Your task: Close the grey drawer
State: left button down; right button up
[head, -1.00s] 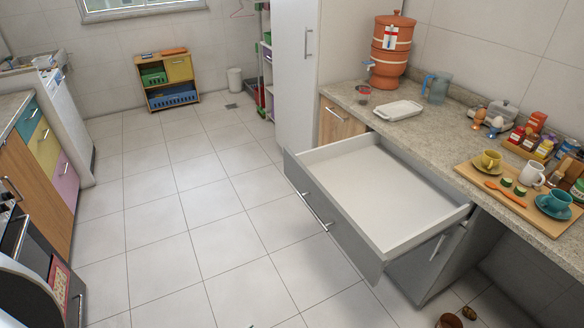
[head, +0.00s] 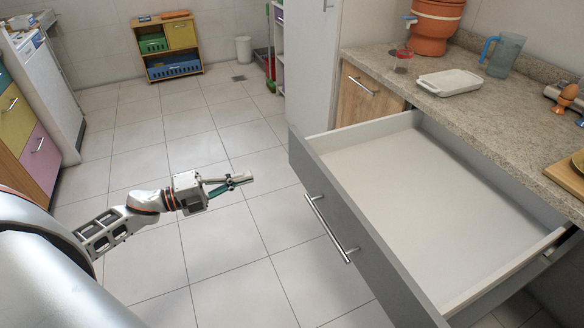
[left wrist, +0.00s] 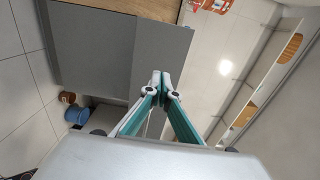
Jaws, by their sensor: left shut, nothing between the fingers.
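The grey drawer (head: 365,245) is pulled far out from under the counter, and its pale inside is empty. Its front panel carries a silver bar handle (head: 330,230). My left gripper (head: 246,179) is shut and empty. In the head view it appears left of the drawer front, over the floor, with a visible gap between them. In the left wrist view its teal-sided fingers (left wrist: 160,78) meet at the tips, with a grey panel (left wrist: 90,50) beyond; I cannot tell which part of the furniture this is. My right gripper is not in view.
The stone counter (head: 520,130) runs along the right, bearing a white dish (head: 449,82), a blue pitcher (head: 503,55) and a clay water filter (head: 434,25). A wooden drawer (head: 368,98) beside the grey one is shut. Tiled floor (head: 230,260) is clear left of the drawer.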

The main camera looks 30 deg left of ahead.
aim_at(300, 161)
pick_arm(q)
jog(key=x, duration=1.2)
jog(key=shift+d+r, duration=0.1)
jog(key=shift+d, duration=0.1)
jog(key=shift+w+d, duration=0.25)
jog(key=shift+w, duration=0.15)
jog(key=shift+w, duration=0.1)
